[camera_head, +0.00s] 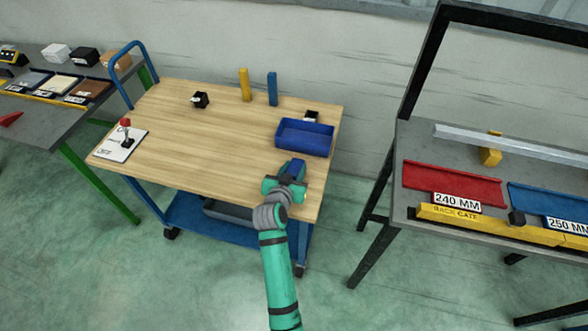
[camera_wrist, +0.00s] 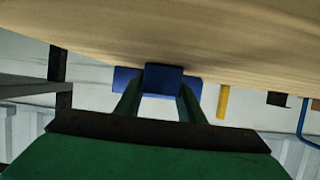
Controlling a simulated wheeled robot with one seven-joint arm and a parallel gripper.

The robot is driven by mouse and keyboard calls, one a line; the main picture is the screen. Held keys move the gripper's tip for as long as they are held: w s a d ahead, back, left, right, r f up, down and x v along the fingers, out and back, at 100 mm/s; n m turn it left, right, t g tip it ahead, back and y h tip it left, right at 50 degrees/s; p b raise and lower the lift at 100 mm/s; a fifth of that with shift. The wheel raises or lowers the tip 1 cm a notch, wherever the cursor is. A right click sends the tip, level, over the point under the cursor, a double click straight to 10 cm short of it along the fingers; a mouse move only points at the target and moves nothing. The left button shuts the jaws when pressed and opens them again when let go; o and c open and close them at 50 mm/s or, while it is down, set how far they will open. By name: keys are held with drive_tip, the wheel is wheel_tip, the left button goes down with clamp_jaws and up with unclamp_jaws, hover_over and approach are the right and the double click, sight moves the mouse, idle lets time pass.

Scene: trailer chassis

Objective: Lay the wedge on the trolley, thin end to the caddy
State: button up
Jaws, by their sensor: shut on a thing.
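My gripper (camera_head: 285,184) is over the front right part of the wooden-topped trolley (camera_head: 210,130). It is shut on a blue piece, the wedge (camera_head: 295,167), which lies just in front of the blue caddy (camera_head: 305,149). In the wrist view, which is upside down, the fingers (camera_wrist: 162,96) grip the wedge (camera_wrist: 164,76) from both sides, with the caddy (camera_wrist: 125,78) behind it. The wedge is close to the trolley top (camera_wrist: 200,35); I cannot tell if it touches. Which end is thin cannot be made out.
A yellow post (camera_head: 245,85) and a blue post (camera_head: 272,89) stand at the trolley's back edge. A black block (camera_head: 200,100) and a red-knobbed lever plate (camera_head: 121,145) sit to the left. A rack table (camera_head: 500,190) stands right. The trolley's middle is clear.

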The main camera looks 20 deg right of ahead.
drive_tip(key=shift+f, duration=0.15)
drive_tip(key=o, duration=1.1)
drive_tip(key=v, duration=1.2)
